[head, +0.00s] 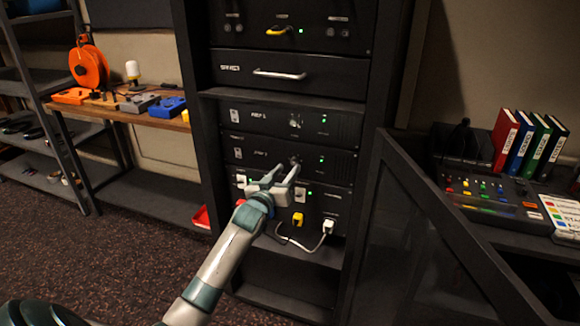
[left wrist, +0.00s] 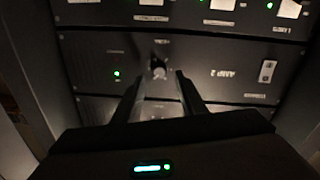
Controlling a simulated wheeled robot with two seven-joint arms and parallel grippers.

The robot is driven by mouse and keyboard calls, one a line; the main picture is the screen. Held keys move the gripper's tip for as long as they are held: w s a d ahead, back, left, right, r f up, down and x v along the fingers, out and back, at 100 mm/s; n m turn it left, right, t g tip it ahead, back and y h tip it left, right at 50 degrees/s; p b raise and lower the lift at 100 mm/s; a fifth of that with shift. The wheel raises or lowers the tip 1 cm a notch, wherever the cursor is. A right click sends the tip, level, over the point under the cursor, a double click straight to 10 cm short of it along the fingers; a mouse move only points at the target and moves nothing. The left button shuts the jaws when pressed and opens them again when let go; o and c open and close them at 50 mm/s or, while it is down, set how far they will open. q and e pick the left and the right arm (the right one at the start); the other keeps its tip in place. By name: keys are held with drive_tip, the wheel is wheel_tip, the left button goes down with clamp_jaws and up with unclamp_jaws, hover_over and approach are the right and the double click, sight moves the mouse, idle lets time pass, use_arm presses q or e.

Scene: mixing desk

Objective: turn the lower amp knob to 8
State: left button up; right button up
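The lower amp (head: 250,153) is a black rack unit with a green light, and its label reads AMP 2 in the left wrist view (left wrist: 222,73). Its small knob (left wrist: 158,70) shows between my left fingertips there; its pointer setting is too small to read. My left gripper (head: 287,172) is open in front of this knob, one finger on each side with gaps visible. In the head view the gripper partly covers the knob. The upper amp (head: 260,119) with its own knob (head: 295,122) sits directly above. My right gripper is not in view.
A drawer with a pale handle (head: 279,74) is above the amps. Below are a yellow plug (head: 298,219) and a white plug (head: 328,226) with a cable. An open rack door (head: 400,230) stands at right, before a mixing desk (head: 490,195). A bench (head: 150,118) is at left.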

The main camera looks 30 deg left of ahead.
sight(293, 163)
use_arm(q)
drive_tip(key=shift+w+a, duration=0.15)
drive_tip(key=shift+w, duration=0.65)
drive_tip(key=shift+w+a, duration=0.15)
drive_tip(key=shift+w, duration=0.6)
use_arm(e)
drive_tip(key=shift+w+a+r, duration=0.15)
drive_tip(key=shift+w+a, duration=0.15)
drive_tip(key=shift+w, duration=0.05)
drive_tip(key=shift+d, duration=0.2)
use_arm(q)
clamp_jaws()
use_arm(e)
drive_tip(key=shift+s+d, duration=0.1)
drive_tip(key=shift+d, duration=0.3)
